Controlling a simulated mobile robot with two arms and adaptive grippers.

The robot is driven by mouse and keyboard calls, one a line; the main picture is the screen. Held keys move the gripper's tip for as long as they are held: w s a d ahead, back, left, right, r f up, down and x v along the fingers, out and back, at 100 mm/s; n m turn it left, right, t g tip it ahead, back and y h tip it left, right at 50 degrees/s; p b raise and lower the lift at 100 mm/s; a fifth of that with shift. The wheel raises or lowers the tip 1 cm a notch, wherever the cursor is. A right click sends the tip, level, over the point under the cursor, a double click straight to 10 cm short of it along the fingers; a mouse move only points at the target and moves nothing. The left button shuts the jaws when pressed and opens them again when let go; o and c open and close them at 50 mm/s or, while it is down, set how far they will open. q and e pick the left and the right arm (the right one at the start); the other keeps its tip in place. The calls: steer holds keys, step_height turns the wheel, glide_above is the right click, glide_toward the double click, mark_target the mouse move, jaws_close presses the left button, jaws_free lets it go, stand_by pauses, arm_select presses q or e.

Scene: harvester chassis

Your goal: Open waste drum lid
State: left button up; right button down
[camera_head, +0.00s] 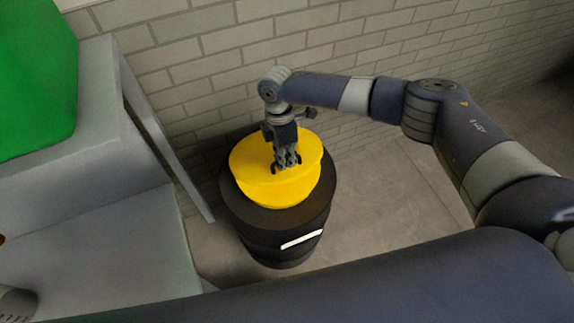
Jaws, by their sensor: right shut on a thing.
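The waste drum (243,215) is a dark, round drum standing on the floor by the brick wall, with a pale label on its front. Its yellow lid (262,190) sits on top and looks slightly tilted. My right gripper (287,167) points down onto the top of the lid with its fingers shut on it. The exact part of the lid between the fingers is hidden by the fingers.
A grey bench or cabinet (130,235) with a green box (38,75) on it stands at the left. A brick wall (210,60) runs close behind the drum. Floor (385,190) is clear to the drum's right.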

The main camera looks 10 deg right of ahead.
steer(key=shift+w+r, duration=0.25)
steer(key=shift+r, duration=0.05)
steer(key=shift+w+a+r+g+b, duration=0.2)
steer(key=shift+w+r+g+b, duration=0.1)
steer(key=shift+w+r+b, duration=0.9)
steer(key=shift+w+r, duration=0.05)
steer(key=shift+r, duration=0.2)
steer(key=shift+w+a+r+g, duration=0.1)
steer(key=shift+w+r+g, duration=0.2)
steer(key=shift+r, duration=0.2)
